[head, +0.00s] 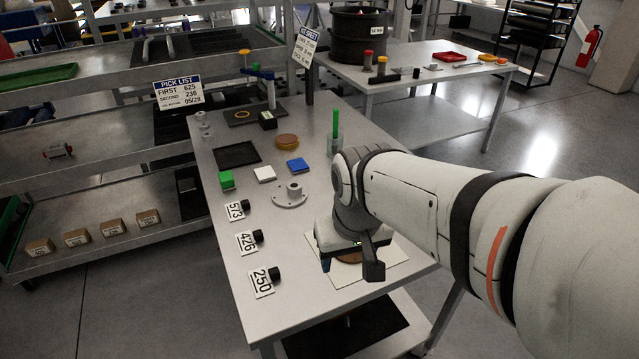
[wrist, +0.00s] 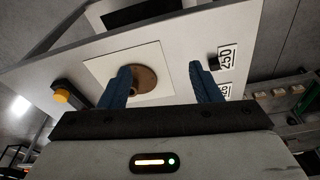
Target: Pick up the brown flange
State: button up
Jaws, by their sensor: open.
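The brown flange (wrist: 143,80) is a round disc with a raised hub. It lies on a white square sheet (wrist: 105,68) on the grey table. In the head view only part of the flange (head: 350,258) shows beneath my gripper (head: 349,266). In the wrist view the blue fingers of my gripper (wrist: 160,76) are spread wide with nothing held between them. The flange appears beyond the fingertips, closer to the left finger, which covers its left edge. The exact height of the fingers above it is hard to tell.
Number cards 573 (head: 235,211), 426 (head: 247,242) and 250 (head: 262,283) line the table's left side. A grey flange (head: 289,196), a blue block (head: 297,166), a white block (head: 264,174) and a green block (head: 226,180) stand further back.

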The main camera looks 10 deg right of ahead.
jog(key=shift+o, duration=0.3)
jog(key=w+d+f+n+g+b, duration=0.1)
jog(key=w+d+f, duration=0.1)
jog(key=w, duration=0.7)
jog(key=shift+w+d+f, duration=0.15)
jog(key=shift+w+d, duration=0.15)
jog(key=shift+d, duration=0.4)
jog(key=w+d+f+n+g+b, duration=0.1)
jog(key=w+d+f, duration=0.4)
jog(key=w, duration=0.3)
jog(key=f, duration=0.5)
jog(key=d+f, duration=0.1)
jog(key=f, duration=0.1)
jog(key=shift+f, duration=0.25)
jog(key=shift+r, duration=0.1)
grip_shut()
